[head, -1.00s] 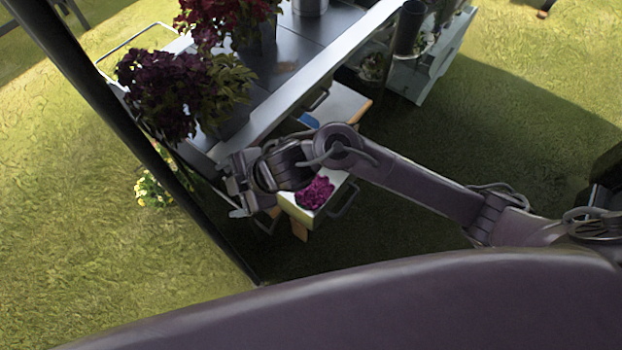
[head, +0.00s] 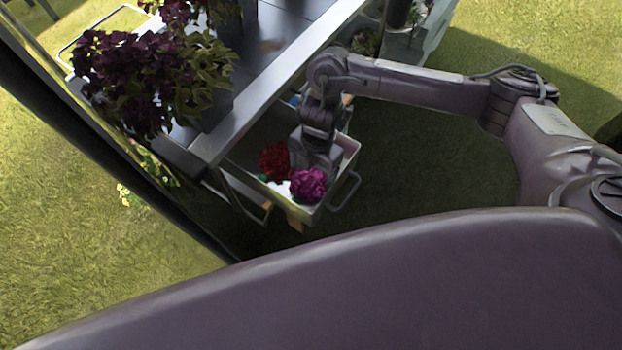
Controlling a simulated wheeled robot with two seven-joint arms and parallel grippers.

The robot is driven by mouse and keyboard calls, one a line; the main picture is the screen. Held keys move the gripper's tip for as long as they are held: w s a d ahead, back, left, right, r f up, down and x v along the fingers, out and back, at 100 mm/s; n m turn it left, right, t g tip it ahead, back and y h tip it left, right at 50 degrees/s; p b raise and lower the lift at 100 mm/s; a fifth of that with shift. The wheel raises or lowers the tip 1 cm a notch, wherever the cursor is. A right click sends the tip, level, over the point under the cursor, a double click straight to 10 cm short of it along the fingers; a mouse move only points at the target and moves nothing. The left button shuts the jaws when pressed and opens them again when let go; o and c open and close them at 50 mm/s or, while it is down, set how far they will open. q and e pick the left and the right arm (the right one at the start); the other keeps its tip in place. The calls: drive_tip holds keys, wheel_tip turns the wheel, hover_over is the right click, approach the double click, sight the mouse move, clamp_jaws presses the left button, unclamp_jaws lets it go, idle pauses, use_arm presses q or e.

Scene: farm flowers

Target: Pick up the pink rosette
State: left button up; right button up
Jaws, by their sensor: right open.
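The pink rosette (head: 309,184) is a ruffled magenta bloom lying in a white open drawer or box (head: 341,163) below the table's edge. A red rosette (head: 274,159) lies just left of it in the same box. My right gripper (head: 315,168) points down into the box, behind and right beside the pink rosette. It is open; its fingertips are mostly hidden by the blooms, so I cannot tell whether they touch the pink rosette. My left gripper is not in view.
A dark metal table (head: 285,45) with a light edge stands above the box. Dark purple potted flowers (head: 135,80) stand on its left part. A handle (head: 345,190) sticks out at the box's front right. Shaded grass on the right is clear.

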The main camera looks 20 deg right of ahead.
sight(311, 177)
drive_tip(key=shift+s+a+f, duration=0.15)
drive_tip(key=shift+f, duration=1.3)
drive_tip(key=shift+c, duration=0.6)
drive_tip(key=c, duration=0.9)
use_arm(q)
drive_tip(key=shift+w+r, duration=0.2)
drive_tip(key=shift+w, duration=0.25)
use_arm(e)
drive_tip(key=shift+c, duration=0.2)
drive_tip(key=shift+r, duration=0.1)
